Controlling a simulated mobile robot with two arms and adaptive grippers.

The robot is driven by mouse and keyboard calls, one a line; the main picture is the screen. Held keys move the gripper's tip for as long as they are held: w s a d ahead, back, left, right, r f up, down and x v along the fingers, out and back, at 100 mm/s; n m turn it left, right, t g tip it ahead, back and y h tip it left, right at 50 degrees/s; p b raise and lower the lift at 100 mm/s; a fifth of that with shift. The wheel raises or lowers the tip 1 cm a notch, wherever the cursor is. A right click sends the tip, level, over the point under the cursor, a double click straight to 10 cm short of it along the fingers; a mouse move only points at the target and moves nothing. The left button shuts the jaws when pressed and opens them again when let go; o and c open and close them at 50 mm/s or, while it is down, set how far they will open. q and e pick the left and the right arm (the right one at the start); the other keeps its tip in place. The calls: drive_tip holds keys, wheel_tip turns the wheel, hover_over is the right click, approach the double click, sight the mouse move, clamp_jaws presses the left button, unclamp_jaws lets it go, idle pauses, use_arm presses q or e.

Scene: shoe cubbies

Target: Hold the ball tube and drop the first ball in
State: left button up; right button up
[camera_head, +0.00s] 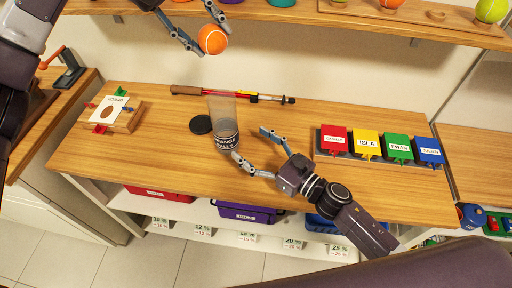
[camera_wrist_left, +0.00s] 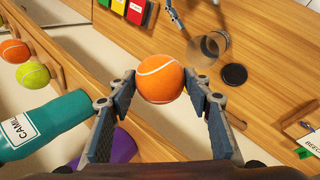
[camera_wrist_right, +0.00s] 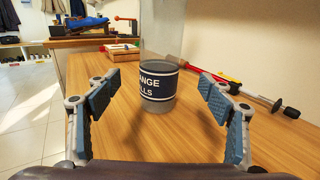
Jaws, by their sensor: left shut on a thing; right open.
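The clear ball tube (camera_head: 222,108) stands upright on the wooden counter; its dark label reads "ORANGE BALLS". A round black lid (camera_head: 201,125) lies beside it. My left gripper (camera_head: 207,40) is shut on an orange ball (camera_head: 213,39), held up near the upper shelf, apart from the tube. The left wrist view shows the ball (camera_wrist_left: 160,79) between the fingertips and the tube (camera_wrist_left: 208,46) beyond it. My right gripper (camera_head: 250,147) is open beside the tube. In the right wrist view the tube (camera_wrist_right: 160,85) stands between and beyond the spread fingers.
A red and black pole (camera_head: 235,94) lies behind the tube. Red, yellow, green and blue name-tagged boxes (camera_head: 382,144) stand on the right. A wooden block with a card (camera_head: 112,112) is on the left. The upper shelf (camera_head: 300,14) carries more balls. Bins sit below the counter.

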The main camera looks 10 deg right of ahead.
sight(226, 126)
drive_tip(key=x, duration=1)
drive_tip(key=shift+w+a, duration=0.2)
drive_tip(key=shift+w, duration=0.05)
